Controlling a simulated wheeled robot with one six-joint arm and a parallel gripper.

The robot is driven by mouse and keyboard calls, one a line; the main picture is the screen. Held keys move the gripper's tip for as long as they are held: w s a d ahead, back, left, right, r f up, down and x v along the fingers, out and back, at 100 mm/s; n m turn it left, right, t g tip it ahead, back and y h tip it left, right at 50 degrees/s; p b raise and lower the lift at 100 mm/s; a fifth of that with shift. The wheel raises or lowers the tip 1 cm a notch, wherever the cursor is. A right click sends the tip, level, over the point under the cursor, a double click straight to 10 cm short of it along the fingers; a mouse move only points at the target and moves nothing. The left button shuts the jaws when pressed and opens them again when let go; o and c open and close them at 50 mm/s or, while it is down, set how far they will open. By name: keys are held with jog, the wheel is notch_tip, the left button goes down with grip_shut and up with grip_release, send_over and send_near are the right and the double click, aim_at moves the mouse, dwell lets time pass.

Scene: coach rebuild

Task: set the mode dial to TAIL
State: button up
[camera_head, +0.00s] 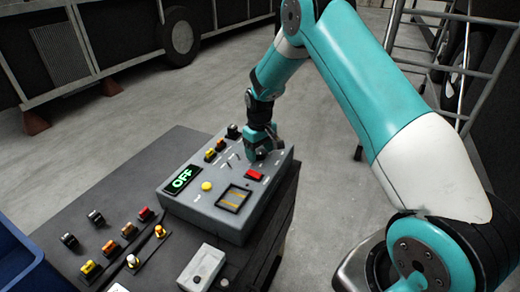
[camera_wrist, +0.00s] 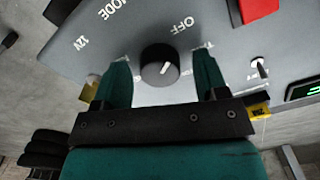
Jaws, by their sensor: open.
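The mode dial (camera_wrist: 160,66) is a round black knob with a white pointer mark on the grey control box (camera_head: 215,216). In the wrist view its mark points up and right, toward the printed OFF. A label starting with T, partly hidden by the right finger, lies clockwise of OFF. My gripper (camera_wrist: 161,62) is open, with one teal finger on each side of the dial and a visible gap at both sides. In the head view my gripper (camera_head: 262,150) is low over the box's far right part and hides the dial. The green display (camera_head: 183,180) reads OFF.
A red button (camera_head: 254,175), a yellow button (camera_head: 207,187) and several small switches share the box top. Loose coloured parts and a light grey box (camera_head: 202,268) lie on the dark bench (camera_head: 130,180). A blue bin (camera_head: 18,262) stands at left.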

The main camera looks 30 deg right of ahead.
jog(key=c, duration=0.9)
jog(key=m+b, duration=0.1)
jog(key=m, duration=0.3)
jog(key=shift+m, duration=0.4)
jog(key=shift+m+b, duration=0.65)
jog(key=shift+m, duration=1.85)
jog(key=o, duration=0.9)
